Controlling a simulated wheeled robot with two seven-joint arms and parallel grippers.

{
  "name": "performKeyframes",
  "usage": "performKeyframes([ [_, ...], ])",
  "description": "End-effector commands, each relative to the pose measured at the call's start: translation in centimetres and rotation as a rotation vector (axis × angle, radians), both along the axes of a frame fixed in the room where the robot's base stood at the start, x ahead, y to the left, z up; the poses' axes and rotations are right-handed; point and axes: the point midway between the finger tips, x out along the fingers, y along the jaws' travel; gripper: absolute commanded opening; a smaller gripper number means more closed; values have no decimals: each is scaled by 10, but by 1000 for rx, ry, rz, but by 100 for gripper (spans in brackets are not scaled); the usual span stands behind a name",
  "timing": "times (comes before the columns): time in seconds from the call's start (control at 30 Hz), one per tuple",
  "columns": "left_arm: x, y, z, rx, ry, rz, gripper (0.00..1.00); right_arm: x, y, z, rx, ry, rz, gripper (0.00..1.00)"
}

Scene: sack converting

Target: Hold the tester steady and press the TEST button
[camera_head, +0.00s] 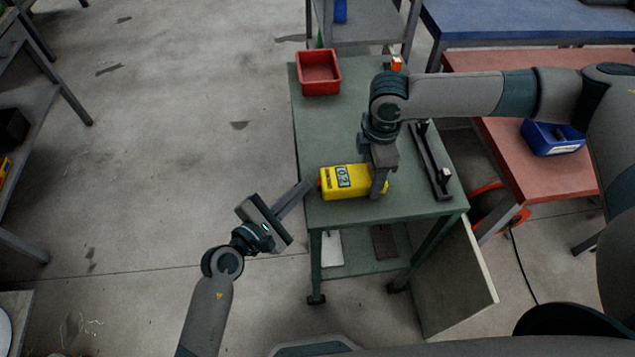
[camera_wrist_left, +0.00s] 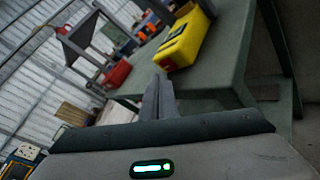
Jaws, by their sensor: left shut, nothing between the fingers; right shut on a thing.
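The yellow tester (camera_head: 342,184) lies on the green cart (camera_head: 310,112) near its front edge, its dark label facing up. It also shows in the left wrist view (camera_wrist_left: 184,42). My right gripper (camera_head: 380,182) comes down over the tester's right end and is shut on it. My left gripper (camera_head: 307,188) is shut and empty, its fingers pointing at the tester's left end. Its fingertips also show in the left wrist view (camera_wrist_left: 158,84), just short of the tester. A small reddish spot shows at that left end; I cannot make out the TEST button clearly.
A red bin (camera_head: 319,74) stands at the cart's back left. A dark rail-like device (camera_head: 432,162) lies right of my right gripper. A small orange item (camera_head: 396,64) is at the back. A red table (camera_head: 548,178) with a blue bin (camera_head: 552,138) stands to the right.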

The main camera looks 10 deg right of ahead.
Motion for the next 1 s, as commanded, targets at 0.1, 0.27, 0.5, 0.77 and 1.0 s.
performKeyframes([
  [0.1,0,3,0,1,-1,0,0,0,0,1,0,-1,0,25],
  [0.27,0,4,0,0,-1,1,0,1,0,1,0,-1,-1,25],
  [0.5,0,5,0,1,-1,1,0,1,0,1,0,-1,-1,25],
  [0.77,1,23,0,2,-3,2,0,1,0,1,-1,-1,-1,25],
  [1.0,0,42,0,2,-1,0,0,1,0,1,0,-1,-1,25],
])
